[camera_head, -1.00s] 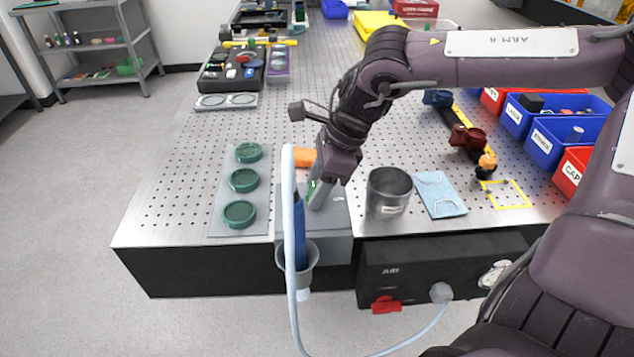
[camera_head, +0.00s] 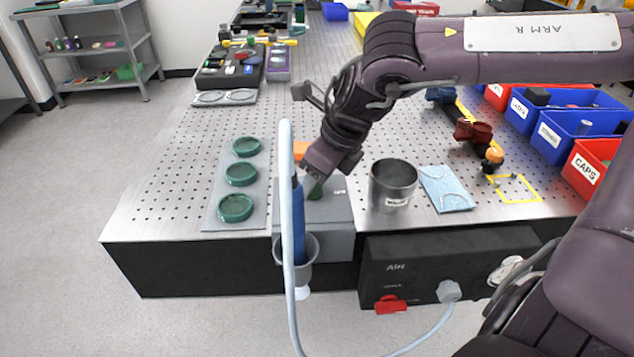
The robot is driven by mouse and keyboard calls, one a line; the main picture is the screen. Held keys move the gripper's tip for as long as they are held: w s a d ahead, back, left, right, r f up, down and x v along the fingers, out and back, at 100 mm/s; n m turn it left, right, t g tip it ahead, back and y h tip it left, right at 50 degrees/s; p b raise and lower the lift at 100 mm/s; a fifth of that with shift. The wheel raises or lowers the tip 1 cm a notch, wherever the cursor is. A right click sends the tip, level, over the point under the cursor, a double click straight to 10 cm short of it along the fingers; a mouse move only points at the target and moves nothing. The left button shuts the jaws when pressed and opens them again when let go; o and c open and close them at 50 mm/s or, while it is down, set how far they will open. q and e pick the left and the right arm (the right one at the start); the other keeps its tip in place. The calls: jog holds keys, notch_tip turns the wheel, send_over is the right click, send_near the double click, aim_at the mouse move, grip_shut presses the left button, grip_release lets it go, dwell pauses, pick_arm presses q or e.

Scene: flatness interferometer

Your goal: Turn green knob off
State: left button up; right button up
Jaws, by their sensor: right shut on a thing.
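The green knob (camera_head: 316,191) sits on top of a grey box (camera_head: 335,213) at the front of the perforated table. Only a small green part of it shows under my right gripper (camera_head: 313,180). My right gripper reaches down from the upper right and is shut on the knob; its fingertips are mostly hidden. The knob's exact angle cannot be told. My left gripper is not in view.
A pale hose (camera_head: 286,200) and a blue tool in a grey holder (camera_head: 311,262) stand just left of the box. A metal cup (camera_head: 392,186) is close on its right. Green-rimmed discs on a grey plate (camera_head: 211,217) lie left. Blue and red bins (camera_head: 547,137) stand right.

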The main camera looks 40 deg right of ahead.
jog(key=m+h+b, duration=0.1)
jog(key=m, duration=0.2)
jog(key=m+h+b, duration=0.1)
jog(key=m+b, duration=0.1)
jog(key=m, duration=0.1)
jog(key=shift+a+f+h, duration=0.1)
jog(key=shift+a+h, duration=0.1)
jog(key=shift+h, duration=0.1)
jog(key=shift+m+h+b, duration=0.3)
jog(key=shift+m+b, duration=0.15)
jog(key=shift+m, duration=0.55)
jog(key=shift+m+b, duration=0.3)
jog(key=shift+m, duration=0.4)
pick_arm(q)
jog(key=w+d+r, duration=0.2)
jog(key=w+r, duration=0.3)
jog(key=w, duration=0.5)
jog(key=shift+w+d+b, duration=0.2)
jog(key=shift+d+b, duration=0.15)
pick_arm(e)
jog(key=shift+a+m+h, duration=0.1)
jog(key=shift+m+h, duration=0.4)
jog(key=shift+m, duration=0.4)
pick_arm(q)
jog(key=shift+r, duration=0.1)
pick_arm(e)
jog(key=o, duration=1)
